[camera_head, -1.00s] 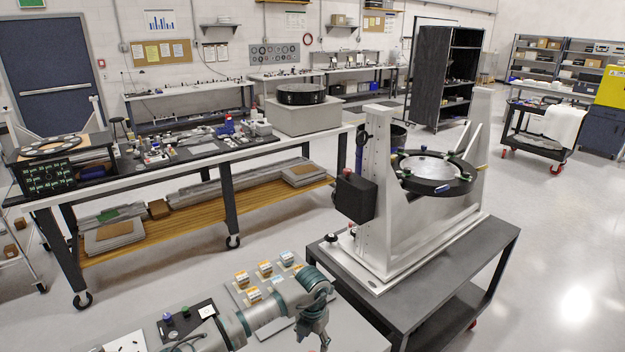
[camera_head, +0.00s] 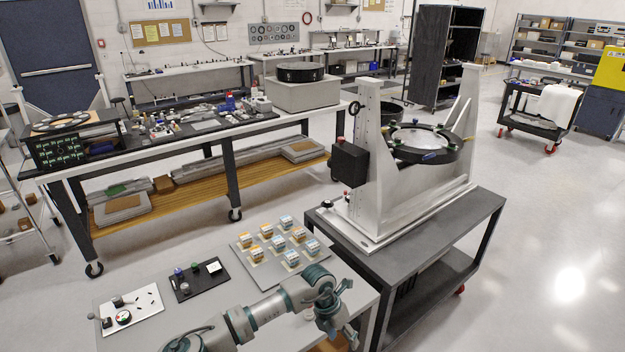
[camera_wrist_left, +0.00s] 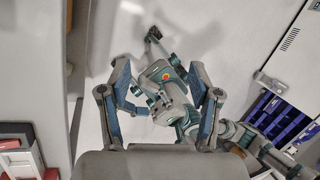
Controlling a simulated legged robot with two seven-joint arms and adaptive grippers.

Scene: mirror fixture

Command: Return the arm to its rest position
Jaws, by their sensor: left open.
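My left arm comes in from the bottom left in the head view, over the front of the near table (camera_head: 150,275). My left gripper (camera_head: 333,322) hangs at the table's front right corner, pointing down, apart from the parts on the table. In the left wrist view the same gripper (camera_wrist_left: 160,80) has its two fingers spread wide with nothing held between them. Behind the fingers are grey and teal robot links, which look like my own body. My right gripper cannot be made out in either view.
A plate of orange and blue blocks (camera_head: 277,245) and a black tray (camera_head: 193,280) lie behind the arm. A dark cart (camera_head: 440,235) with the mirror fixture (camera_head: 415,150) stands close to the right. Open floor (camera_head: 540,240) lies beyond the cart.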

